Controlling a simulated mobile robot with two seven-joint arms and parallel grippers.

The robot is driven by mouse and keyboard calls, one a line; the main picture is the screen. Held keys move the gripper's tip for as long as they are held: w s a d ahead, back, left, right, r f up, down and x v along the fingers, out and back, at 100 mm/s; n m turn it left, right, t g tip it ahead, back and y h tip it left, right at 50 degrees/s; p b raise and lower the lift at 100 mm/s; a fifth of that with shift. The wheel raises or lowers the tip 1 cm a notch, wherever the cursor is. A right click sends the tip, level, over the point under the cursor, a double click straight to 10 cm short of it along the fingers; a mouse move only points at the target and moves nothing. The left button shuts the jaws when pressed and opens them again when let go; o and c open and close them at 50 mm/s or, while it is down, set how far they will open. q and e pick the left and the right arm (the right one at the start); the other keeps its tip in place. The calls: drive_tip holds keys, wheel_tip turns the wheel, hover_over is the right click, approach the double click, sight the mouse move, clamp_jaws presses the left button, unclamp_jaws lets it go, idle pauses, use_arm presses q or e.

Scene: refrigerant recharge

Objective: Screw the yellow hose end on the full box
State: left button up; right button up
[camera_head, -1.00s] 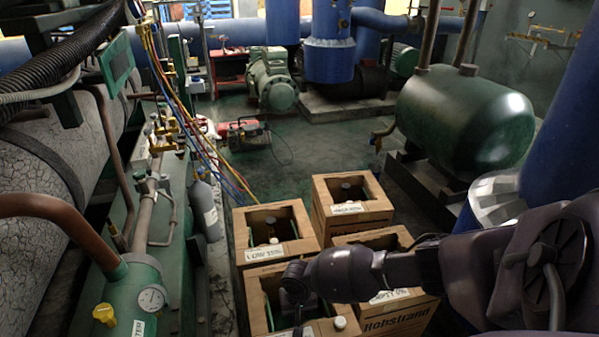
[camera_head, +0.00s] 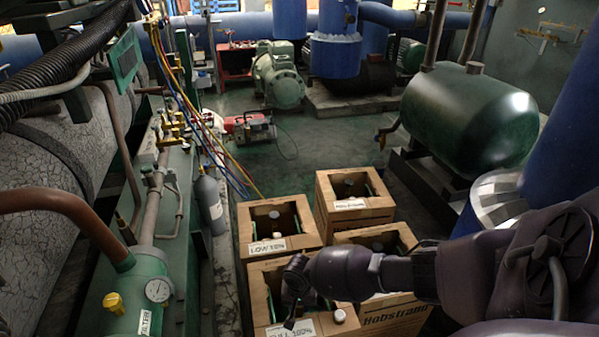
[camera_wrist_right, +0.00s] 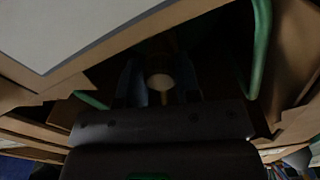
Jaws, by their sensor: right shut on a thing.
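The full box (camera_head: 255,300) is an open-topped cardboard box at the bottom centre of the head view, with a "FULL 100%" label on its front. My right gripper (camera_wrist_right: 160,85) reaches down into its opening. In the right wrist view its fingers are shut around a pale, round-ended piece (camera_wrist_right: 160,82); it is too dark to tell what that piece is. The yellow hose (camera_head: 215,142) runs down with red and blue hoses from the brass manifold, toward the low box. Its end is not clearly visible. My left gripper is out of view.
The "LOW 10%" box (camera_head: 243,225) stands behind the full box, with two more boxes (camera_head: 325,195) (camera_head: 405,310) to the right. A grey cylinder (camera_head: 209,200) stands left of the boxes. Open floor lies behind them.

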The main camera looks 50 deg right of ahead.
drive_tip(key=shift+m+p, duration=0.75)
drive_tip(key=shift+m, duration=0.65)
drive_tip(key=shift+s+m, duration=0.1)
drive_tip(key=shift+m, duration=0.2)
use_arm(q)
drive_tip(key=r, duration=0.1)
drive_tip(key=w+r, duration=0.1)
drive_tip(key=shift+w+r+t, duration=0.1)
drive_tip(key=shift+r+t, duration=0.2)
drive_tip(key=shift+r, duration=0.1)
use_arm(e)
drive_tip(key=shift+f, duration=0.1)
drive_tip(key=shift+s, duration=0.1)
